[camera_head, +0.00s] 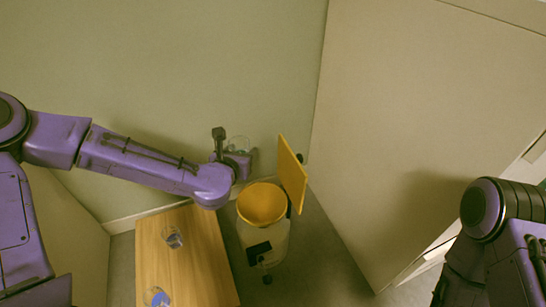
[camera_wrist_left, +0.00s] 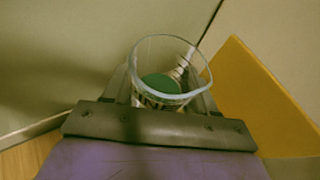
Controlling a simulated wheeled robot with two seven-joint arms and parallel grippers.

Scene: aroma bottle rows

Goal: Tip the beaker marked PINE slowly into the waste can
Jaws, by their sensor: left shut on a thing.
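My left gripper (camera_head: 236,158) is shut on a clear glass beaker (camera_head: 239,144), held in the air by the wall, behind and slightly left of the waste can (camera_head: 277,236) in the head view. In the left wrist view the beaker (camera_wrist_left: 195,62) stands between the fingers of the gripper (camera_wrist_left: 165,100), with its mouth open and green liquid inside. Dark letters show on its label, partly hidden by the gripper. The can has a yellow rim, and its yellow lid (camera_head: 293,173) stands open. My right gripper is not in view; only part of that arm shows.
A wooden table (camera_head: 205,250) stands left of the can and bears two more beakers, one (camera_head: 172,238) near its middle and one with blue content (camera_head: 157,297) near its front. The wall is close behind the held beaker. The raised lid is on the right.

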